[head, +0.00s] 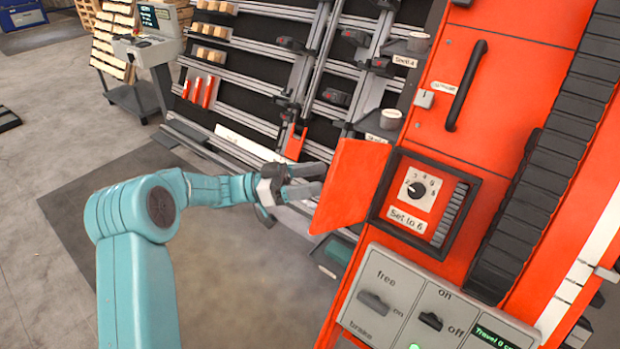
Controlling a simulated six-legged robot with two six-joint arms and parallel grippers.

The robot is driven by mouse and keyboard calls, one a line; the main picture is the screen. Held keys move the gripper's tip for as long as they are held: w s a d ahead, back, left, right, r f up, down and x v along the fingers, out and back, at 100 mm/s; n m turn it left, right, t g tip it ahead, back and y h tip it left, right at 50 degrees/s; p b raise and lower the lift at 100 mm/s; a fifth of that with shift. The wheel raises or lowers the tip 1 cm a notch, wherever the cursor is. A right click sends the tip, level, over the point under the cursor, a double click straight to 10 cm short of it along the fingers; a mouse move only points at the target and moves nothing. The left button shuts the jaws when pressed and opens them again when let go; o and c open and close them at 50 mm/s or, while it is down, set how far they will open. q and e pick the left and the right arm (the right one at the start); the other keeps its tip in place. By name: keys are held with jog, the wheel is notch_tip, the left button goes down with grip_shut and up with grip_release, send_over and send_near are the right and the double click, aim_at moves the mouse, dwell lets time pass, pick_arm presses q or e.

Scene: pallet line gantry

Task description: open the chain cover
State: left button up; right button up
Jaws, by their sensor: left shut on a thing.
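A small orange door (350,185) on the red column stands swung open to the left. Behind it is a dark-framed recess (383,201) with a dial (417,190) and a label reading "Set to 6". My left gripper (318,180) is at the door's free left edge and shut on it; the exact contact is hard to see. Above is a closed red panel (500,95) with a black bar handle (466,86) and a small grey latch (424,98). I cannot tell which of the two is named the chain cover. My right gripper is not in view.
A grey control panel (400,300) with free/brake and on/off switches sits below the recess. A black ribbed chain (545,170) runs down the column's right. Racks with rails and small parts stand behind. The floor (60,130) at left is open.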

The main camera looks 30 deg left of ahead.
pick_arm(q)
jog(key=b+v, duration=0.2)
jog(key=v, duration=1.4)
jog(key=shift+s+a, duration=0.1)
jog(key=shift+a, duration=0.05)
